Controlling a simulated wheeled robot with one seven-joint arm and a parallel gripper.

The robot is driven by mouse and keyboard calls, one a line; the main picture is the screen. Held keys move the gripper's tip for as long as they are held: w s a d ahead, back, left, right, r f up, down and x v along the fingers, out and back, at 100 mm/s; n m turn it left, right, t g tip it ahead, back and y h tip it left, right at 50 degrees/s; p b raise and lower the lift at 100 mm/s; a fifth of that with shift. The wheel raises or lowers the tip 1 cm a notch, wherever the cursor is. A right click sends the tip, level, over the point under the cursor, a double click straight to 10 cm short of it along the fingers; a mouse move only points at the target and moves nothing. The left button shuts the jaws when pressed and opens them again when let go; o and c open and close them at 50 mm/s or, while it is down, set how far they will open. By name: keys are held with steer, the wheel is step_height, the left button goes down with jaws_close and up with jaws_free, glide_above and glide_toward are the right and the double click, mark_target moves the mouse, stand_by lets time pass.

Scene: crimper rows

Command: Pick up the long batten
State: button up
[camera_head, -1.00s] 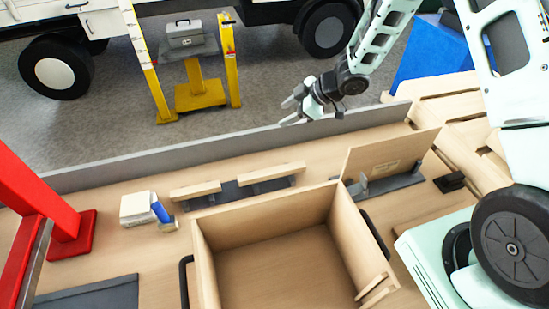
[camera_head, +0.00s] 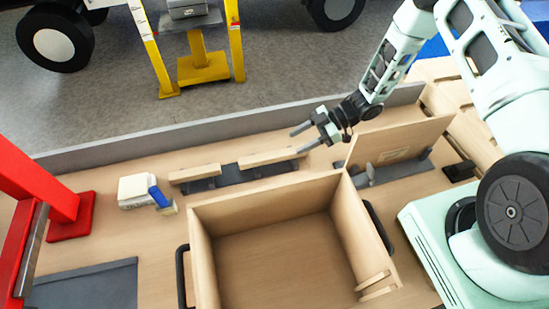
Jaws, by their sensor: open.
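Two pale wooden battens lie on a dark rack (camera_head: 228,177) behind the open wooden box. The longer-looking one (camera_head: 270,157) is on the right, and a shorter one (camera_head: 195,173) is on the left. My gripper (camera_head: 296,142) is open and empty, its two fingers pointing left. In the picture its fingertips are just above and beside the right end of the longer batten. I cannot tell its height above the bench. No contact shows.
The open wooden box (camera_head: 203,262) with dark side handles fills the front middle. An upright wooden board (camera_head: 400,145) stands in a dark holder right of my gripper. A white block (camera_head: 133,190) and a red frame (camera_head: 75,215) are left. A grey ledge (camera_head: 200,133) runs behind.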

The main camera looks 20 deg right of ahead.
mark_target(275, 154)
steer(key=b+x, duration=0.1)
steer(key=x, duration=0.7)
steer(key=shift+s+r, duration=0.1)
steer(key=c, duration=1.1)
